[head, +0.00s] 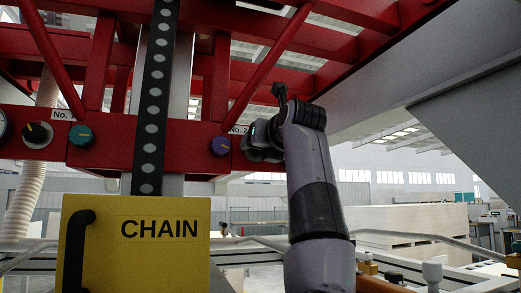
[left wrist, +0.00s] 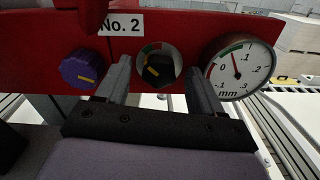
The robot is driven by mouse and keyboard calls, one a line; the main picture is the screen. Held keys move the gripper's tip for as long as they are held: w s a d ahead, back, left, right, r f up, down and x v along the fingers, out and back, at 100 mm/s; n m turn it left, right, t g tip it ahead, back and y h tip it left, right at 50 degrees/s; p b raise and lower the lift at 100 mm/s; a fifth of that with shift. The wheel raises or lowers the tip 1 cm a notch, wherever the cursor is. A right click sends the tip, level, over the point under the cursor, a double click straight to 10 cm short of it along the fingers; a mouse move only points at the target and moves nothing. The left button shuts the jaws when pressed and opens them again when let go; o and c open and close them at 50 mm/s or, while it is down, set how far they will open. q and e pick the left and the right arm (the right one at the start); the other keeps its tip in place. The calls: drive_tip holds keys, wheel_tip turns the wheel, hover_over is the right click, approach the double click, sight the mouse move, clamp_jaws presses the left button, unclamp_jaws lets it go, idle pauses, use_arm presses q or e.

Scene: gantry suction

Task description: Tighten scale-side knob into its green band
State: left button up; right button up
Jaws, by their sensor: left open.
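The scale-side knob (left wrist: 160,70) is black with a yellow mark. It sits on the red beam beside the round mm dial (left wrist: 240,67) in the left wrist view. In the head view my left gripper (head: 262,138) is at the beam beside the No. 2 label, and hides this knob. My right gripper is not in view.
A purple knob (left wrist: 81,69) is close to the left finger; it also shows in the head view (head: 220,146). A teal knob (head: 81,135) and another black knob (head: 37,134) are further left. A yellow CHAIN box (head: 150,262) stands below the beam.

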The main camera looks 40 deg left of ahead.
use_arm(q)
drive_tip(key=shift+s+d, duration=0.1)
drive_tip(key=shift+r, duration=0.1)
drive_tip(key=shift+c, duration=0.9)
drive_tip(key=c, duration=0.9)
drive_tip(key=shift+m, duration=1.1)
drive_tip(key=o, duration=1.1)
drive_tip(key=shift+d, duration=0.1)
